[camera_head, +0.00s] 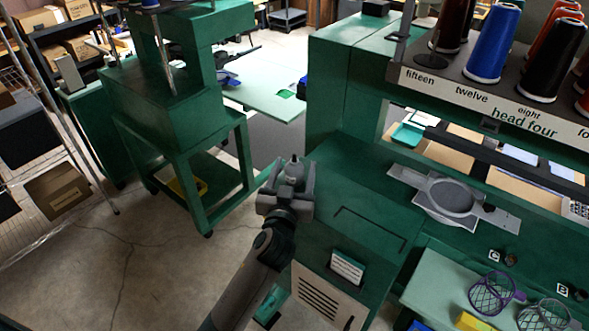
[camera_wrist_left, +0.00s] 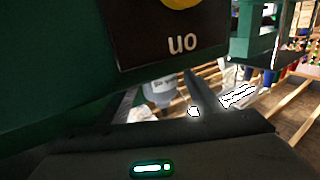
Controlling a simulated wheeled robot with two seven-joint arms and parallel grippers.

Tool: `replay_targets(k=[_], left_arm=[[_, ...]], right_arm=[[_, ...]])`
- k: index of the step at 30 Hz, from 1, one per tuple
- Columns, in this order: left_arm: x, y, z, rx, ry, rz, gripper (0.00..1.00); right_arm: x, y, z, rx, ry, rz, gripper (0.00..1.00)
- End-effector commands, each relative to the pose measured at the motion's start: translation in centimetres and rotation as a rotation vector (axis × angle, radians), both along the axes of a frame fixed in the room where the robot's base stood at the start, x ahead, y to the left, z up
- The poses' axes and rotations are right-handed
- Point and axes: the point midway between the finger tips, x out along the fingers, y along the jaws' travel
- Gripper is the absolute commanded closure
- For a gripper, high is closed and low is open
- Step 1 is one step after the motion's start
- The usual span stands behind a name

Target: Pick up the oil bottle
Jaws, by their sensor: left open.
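My left gripper (camera_head: 288,178) is beside the left edge of the green machine cabinet in the head view. In the left wrist view its two dark fingers stand apart, so it is open. Between and beyond them is a pale grey, translucent, bottle-like object (camera_wrist_left: 160,91) with a small white label. It looks like the oil bottle, but its upper part is hidden behind a dark panel, and I cannot tell whether a finger touches it. In the head view I cannot pick out the bottle for certain. My right gripper is not in view.
The green cabinet (camera_head: 372,185) stands right of my left gripper, with a metal hoop plate (camera_head: 447,196) beyond. Thread cones, including a blue one (camera_head: 492,45), stand above. A green stand (camera_head: 195,150) is at the left. A dark panel (camera_wrist_left: 165,30) hangs close in the wrist view. Bare floor lies left.

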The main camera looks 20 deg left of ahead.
Motion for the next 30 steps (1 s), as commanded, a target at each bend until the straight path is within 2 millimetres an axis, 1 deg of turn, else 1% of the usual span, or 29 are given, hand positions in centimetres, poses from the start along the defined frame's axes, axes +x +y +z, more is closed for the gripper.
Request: replay_targets(k=[11, 14, 15, 17, 26, 30], left_arm=[[-0.04, 0.01, -0.03, 0.000, 0.000, 0.000, 0.40], [-0.04, 0.01, -0.03, 0.000, 0.000, 0.000, 0.62], [-0.04, 0.01, -0.03, 0.000, 0.000, 0.000, 0.71], [-0.04, 0.00, -0.03, 0.000, 0.000, 0.000, 0.85], [-0.02, 0.00, 0.06, 0.000, -0.001, 0.000, 0.86], [0.14, 0.06, 0.46, 0.000, -0.001, 0.000, 0.86]], right_arm=[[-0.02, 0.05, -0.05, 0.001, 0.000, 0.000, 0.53], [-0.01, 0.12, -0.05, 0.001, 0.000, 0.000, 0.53], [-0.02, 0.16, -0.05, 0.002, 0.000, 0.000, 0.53], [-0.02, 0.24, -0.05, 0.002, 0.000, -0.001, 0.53], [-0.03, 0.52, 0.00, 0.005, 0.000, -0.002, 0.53], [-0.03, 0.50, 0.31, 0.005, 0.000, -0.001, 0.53]])
